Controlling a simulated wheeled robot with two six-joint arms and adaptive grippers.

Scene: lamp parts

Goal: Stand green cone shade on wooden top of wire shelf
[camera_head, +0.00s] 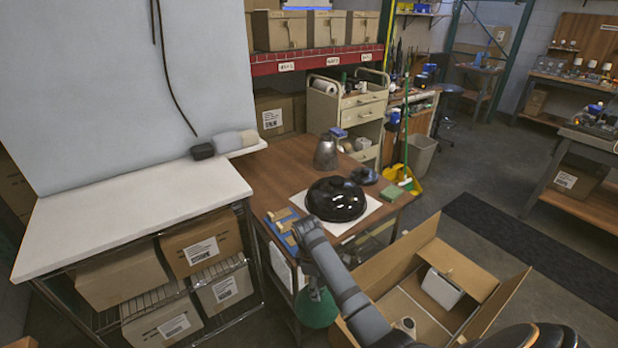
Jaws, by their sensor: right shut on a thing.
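The green cone shade (319,310) hangs low in front of the wooden table, beside the open cardboard box. My right gripper (314,291) is shut on its upper end, mostly hidden behind my own arm. The wire shelf (240,276) stands at the left, with boxes on its wire levels. Its flat top (125,212) looks pale, almost white. The shade is apart from this top, to its right and lower in the picture. My left gripper is not in view.
On the wooden table (283,168) are a glossy black dome (336,199), a grey metal shade (325,153) and a green sponge (392,193). A grey-and-black object (226,143) lies at the pale top's back right; its front is clear. An open cardboard box (500,298) stands at right.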

